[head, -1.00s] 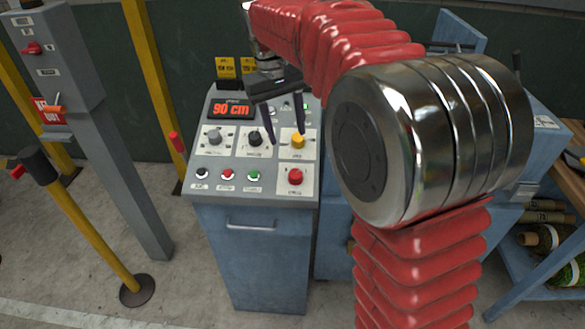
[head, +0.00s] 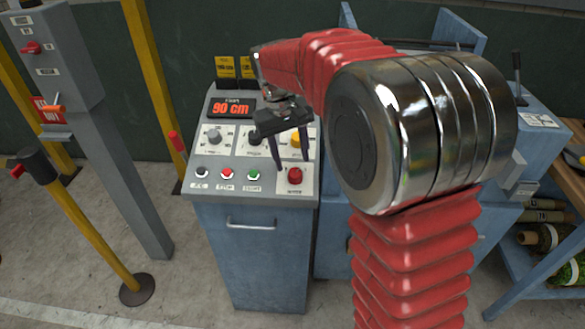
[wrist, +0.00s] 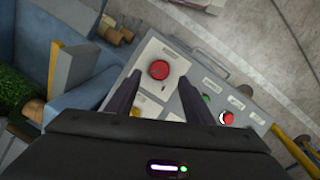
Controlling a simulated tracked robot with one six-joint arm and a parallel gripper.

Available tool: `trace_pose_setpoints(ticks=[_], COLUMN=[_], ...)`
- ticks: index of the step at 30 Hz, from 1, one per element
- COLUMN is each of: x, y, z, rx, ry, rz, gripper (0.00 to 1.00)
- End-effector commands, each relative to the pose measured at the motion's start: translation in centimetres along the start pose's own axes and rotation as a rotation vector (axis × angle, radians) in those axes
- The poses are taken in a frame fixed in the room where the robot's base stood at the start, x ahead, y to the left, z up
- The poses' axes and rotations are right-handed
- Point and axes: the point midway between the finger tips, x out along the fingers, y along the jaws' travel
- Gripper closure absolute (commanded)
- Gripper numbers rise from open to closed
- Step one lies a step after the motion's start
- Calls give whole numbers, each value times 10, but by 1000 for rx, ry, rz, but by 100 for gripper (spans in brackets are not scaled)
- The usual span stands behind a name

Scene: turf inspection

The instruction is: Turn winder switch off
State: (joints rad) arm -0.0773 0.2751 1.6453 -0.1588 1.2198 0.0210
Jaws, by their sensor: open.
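The sloped control panel (head: 210,150) carries a grey knob (head: 214,137), a dark knob (head: 255,138) and a yellow knob (head: 295,139). Its labels are too small to read, so I cannot tell which control is the winder switch. A red mushroom button (head: 295,175) sits at the lower right; it also shows in the wrist view (wrist: 159,69). My gripper (head: 292,153) is open and empty above the panel's right side. In the wrist view my fingertips (wrist: 176,78) stand either side of the red button's image, apparently above it.
Black, red and green buttons (head: 227,174) line the panel's lower left. A display (head: 231,108) reads 90 cm. A grey post (head: 60,60) with a red knob and an orange lever stands left. Yellow posts (head: 150,70) and a blue machine (head: 535,130) flank the panel.

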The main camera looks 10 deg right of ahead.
Motion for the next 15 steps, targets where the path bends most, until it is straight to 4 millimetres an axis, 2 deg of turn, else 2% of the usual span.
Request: trace_pose_setpoints(ticks=[6, 10, 15], x=[32, 43, 47], y=[0, 0, 0], z=[0, 0, 0], rx=[1, 1, 1], ry=[-2, -1, -1], rz=[0, 0, 0], gripper=[52, 52, 52])
